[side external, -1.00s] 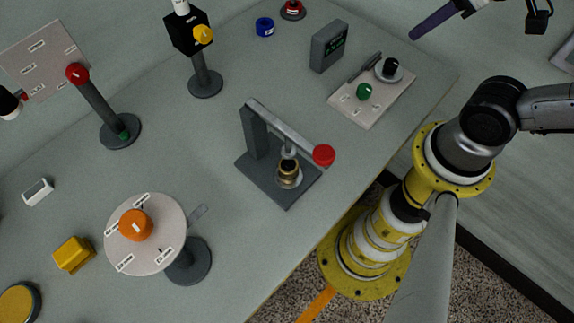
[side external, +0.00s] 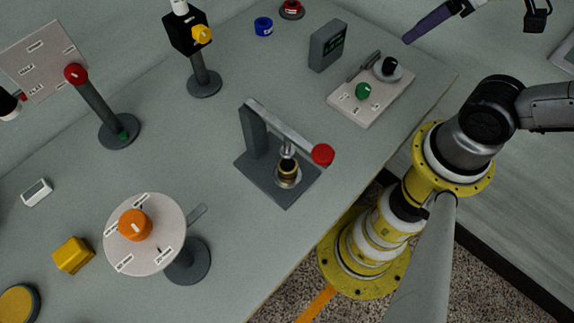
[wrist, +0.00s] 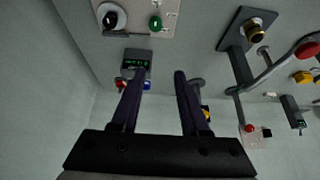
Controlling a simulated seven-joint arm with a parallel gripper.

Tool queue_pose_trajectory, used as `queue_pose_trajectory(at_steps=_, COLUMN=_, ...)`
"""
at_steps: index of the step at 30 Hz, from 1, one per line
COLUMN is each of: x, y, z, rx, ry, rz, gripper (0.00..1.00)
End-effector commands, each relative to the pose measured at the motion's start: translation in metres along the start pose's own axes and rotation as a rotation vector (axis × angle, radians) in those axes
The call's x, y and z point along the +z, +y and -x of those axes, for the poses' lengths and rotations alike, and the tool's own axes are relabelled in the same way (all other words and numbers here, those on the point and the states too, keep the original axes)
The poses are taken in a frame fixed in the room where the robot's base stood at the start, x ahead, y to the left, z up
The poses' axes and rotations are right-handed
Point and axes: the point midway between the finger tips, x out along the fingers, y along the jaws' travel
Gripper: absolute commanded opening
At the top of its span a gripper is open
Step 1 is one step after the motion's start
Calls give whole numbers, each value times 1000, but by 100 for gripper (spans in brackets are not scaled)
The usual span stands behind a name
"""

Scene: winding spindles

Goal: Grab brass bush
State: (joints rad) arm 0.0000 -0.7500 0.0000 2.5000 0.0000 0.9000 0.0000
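The brass bush (side external: 287,167) stands upright under the lever of a small dark arbor press (side external: 254,132), on the press's base. A dark inner part shows in the bush's top. In the wrist view the bush (wrist: 254,27) is at the upper right, on its dark plate. My gripper (wrist: 158,75) is open, its two dark purple fingers apart with nothing between them. In the side view one purple finger (side external: 430,22) shows at the top right, high and well away from the bush.
The press lever with its red knob (side external: 322,154) extends beside and above the bush. A pale plate (side external: 362,108) with green and black knobs and a grey display box (side external: 328,46) stand behind. An orange-knobbed disc (side external: 120,255) is at the left. Bare table surrounds the press.

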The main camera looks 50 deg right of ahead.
Motion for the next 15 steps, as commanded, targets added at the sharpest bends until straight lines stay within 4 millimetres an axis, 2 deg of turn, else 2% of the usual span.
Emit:
queue_pose_trajectory(at_steps=1, x=0, y=0, z=0, rx=0, ry=0, rz=0, gripper=56)
queue_pose_trajectory(at_steps=6, x=0, y=0, z=0, rx=0, ry=0, rz=0, gripper=84)
queue_pose_trajectory(at_steps=15, x=0, y=0, z=0, rx=0, ry=0, rz=-10, gripper=84)
